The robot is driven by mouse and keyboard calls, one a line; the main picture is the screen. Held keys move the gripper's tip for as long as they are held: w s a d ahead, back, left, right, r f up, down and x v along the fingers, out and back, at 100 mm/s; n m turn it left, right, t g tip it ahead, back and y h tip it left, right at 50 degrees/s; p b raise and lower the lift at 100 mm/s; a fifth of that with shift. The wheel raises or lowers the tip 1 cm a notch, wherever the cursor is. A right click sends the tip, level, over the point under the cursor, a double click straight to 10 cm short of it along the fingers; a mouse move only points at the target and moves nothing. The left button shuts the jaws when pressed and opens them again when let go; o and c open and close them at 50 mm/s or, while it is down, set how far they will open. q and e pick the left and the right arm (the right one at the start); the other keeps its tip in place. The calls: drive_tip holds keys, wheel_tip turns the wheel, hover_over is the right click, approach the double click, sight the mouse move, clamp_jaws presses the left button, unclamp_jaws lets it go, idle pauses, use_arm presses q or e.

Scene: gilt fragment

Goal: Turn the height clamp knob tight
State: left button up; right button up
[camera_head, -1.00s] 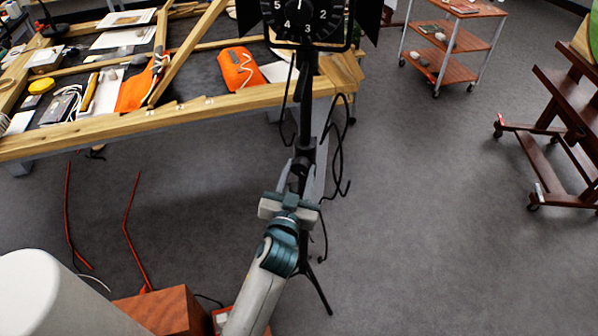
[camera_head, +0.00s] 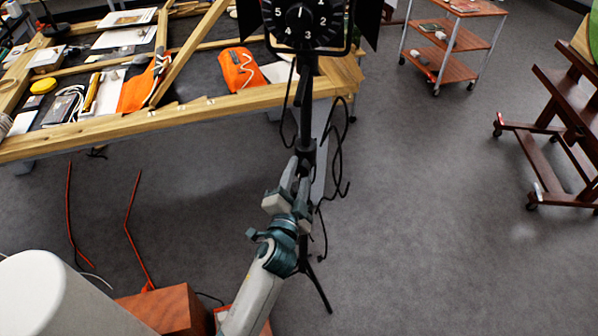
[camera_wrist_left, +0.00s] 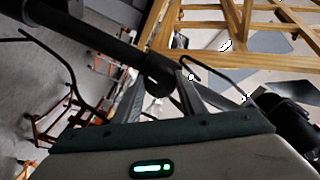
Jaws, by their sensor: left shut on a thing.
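The height clamp knob sits at the black collar (camera_head: 305,152) on the upright of a lamp stand, and is mostly hidden by my fingers in the head view. My left gripper (camera_head: 297,170) is shut on the knob, with its wrist rolled and tilted. In the left wrist view, the two grey fingers (camera_wrist_left: 160,92) stand on either side of the black clamp part (camera_wrist_left: 158,72) on the dark pole. I cannot see whether the clamp is tight. The lamp head with a numbered dial (camera_head: 302,20) is atop the stand. My right gripper is out of view.
A wooden-framed worktable (camera_head: 190,112) with tools and orange cloths stands behind left. Black cables (camera_head: 338,165) hang beside the pole. Orange cords (camera_head: 137,225) and a brown box (camera_head: 165,312) are at lower left. A shelf cart (camera_head: 445,48) and wooden easel (camera_head: 555,150) stand right; floor between is clear.

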use_arm(q)
drive_tip(key=m, duration=0.3)
drive_tip(key=shift+m+p, duration=0.35)
drive_tip(key=shift+m, duration=0.05)
drive_tip(key=m+p, duration=0.1)
drive_tip(key=m, duration=0.3)
idle(0.3)
drive_tip(key=o, duration=1.1)
drive_tip(key=shift+c, duration=0.2)
drive_tip(key=shift+s, duration=0.15)
